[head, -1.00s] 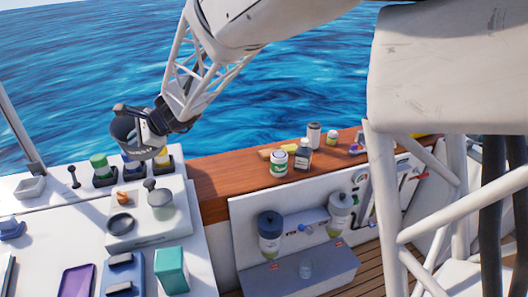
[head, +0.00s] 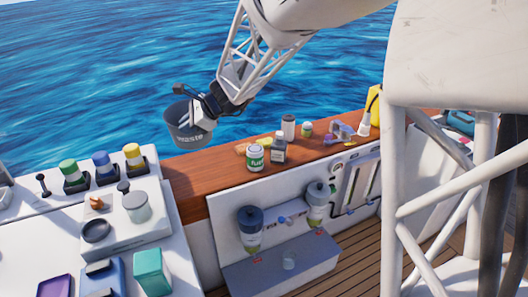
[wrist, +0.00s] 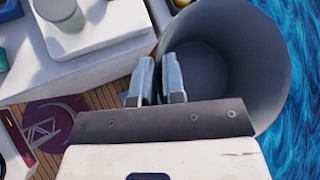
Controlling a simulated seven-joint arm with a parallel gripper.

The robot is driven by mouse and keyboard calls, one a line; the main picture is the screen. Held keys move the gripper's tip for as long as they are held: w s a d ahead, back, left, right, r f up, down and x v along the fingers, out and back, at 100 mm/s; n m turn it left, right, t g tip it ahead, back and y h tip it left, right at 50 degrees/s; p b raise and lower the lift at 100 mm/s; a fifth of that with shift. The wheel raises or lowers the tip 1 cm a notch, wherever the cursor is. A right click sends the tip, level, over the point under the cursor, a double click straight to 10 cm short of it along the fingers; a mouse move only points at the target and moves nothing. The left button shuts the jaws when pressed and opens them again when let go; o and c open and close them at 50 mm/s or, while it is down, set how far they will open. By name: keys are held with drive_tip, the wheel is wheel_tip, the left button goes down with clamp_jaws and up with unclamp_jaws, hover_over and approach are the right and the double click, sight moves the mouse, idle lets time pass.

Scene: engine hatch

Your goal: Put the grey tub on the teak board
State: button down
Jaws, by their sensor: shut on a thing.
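The grey tub (head: 184,133), with white lettering on its side, hangs in the air in the head view. My gripper (head: 204,110) is shut on its rim. In the wrist view my gripper's fingers (wrist: 158,82) straddle the near wall of the tub (wrist: 235,50), and its visible inside looks empty. The teak board (head: 190,178) is the long reddish-brown ledge running to the right. The tub appears above and behind the board's left end, clear of it; its exact height is hard to tell.
On the board stand a white-and-green jar (head: 255,158), a dark-labelled bottle (head: 280,150), a white bottle (head: 289,126) and a yellow item (head: 375,105). The board's left end is bare. Jars with coloured lids (head: 102,166) stand on the white counter. Water lies beyond.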

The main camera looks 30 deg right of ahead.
drive_tip(key=s+d+m, duration=0.2)
drive_tip(key=s+d, duration=0.1)
drive_tip(key=d, duration=0.6)
wheel_tip(320, 180, down, 22)
drive_tip(key=shift+w+r, duration=0.2)
drive_tip(key=shift+w, duration=0.1)
drive_tip(key=w+f, duration=0.1)
drive_tip(key=w, duration=1.5)
drive_tip(key=shift+d+f, duration=0.25)
drive_tip(key=shift+d, duration=0.15)
drive_tip(key=shift+f, duration=0.1)
drive_tip(key=shift+f, duration=1.75)
